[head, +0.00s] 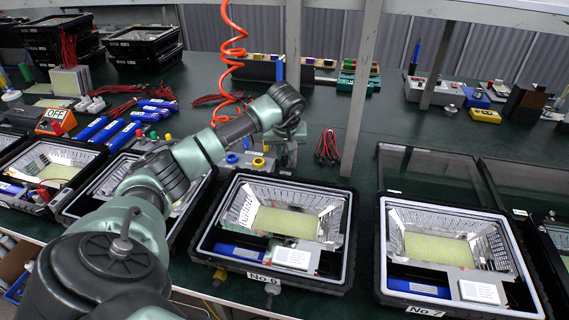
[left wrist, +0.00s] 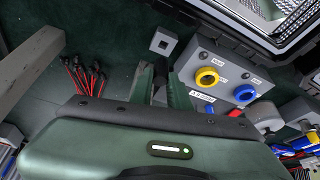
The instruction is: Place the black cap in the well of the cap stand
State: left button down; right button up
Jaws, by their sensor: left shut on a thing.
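My left gripper (head: 289,155) reaches over the bench behind the No 6 housing, its jaws pointing down. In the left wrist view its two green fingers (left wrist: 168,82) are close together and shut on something. My right gripper is not in view.
A grey box with yellow and blue rings (left wrist: 215,80) stands close beside the fingers. The No 6 housing (head: 278,228) and No 7 housing (head: 445,250) are in front. A grey post (head: 360,90) rises nearby.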

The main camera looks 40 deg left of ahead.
aim_at(285, 163)
pick_arm(q)
notch_tip(285, 163, down, 4)
jog(key=shift+f, duration=0.2)
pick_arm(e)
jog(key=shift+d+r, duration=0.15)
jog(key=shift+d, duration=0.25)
pick_arm(q)
jog(key=c, duration=1.8)
grip_release()
jog(key=shift+f, duration=0.15)
jog(key=o, duration=0.5)
jog(key=shift+c, duration=0.2)
